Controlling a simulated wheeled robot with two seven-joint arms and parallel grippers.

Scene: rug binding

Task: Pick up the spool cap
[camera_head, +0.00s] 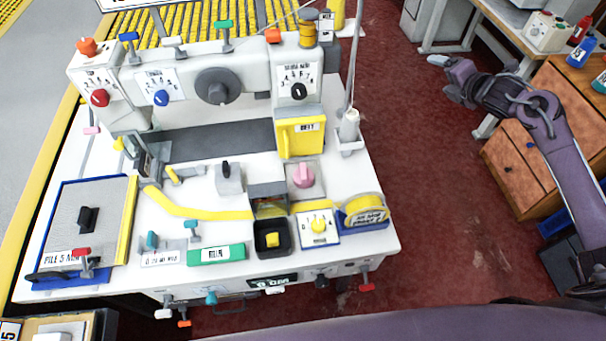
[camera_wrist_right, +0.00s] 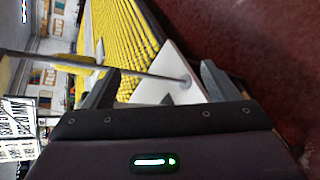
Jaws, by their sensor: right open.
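No part is plainly recognisable as the spool cap. Whether either bears the cap is too small to tell. My right gripper (camera_head: 446,76) is open and empty over the red floor, right of the machine table and apart from both. In the right wrist view, a thin rod rises from the white table corner (camera_wrist_right: 160,72) beyond the fingers. My left gripper is not in view.
The white machine table (camera_head: 375,205) holds knobs, levers, a yellow tape roll (camera_head: 364,211) and a black tray (camera_head: 288,244). A thin upright rod stands at its right edge. A wooden drawer cabinet (camera_head: 520,165) is at right. Bare red floor (camera_head: 420,200) lies between them.

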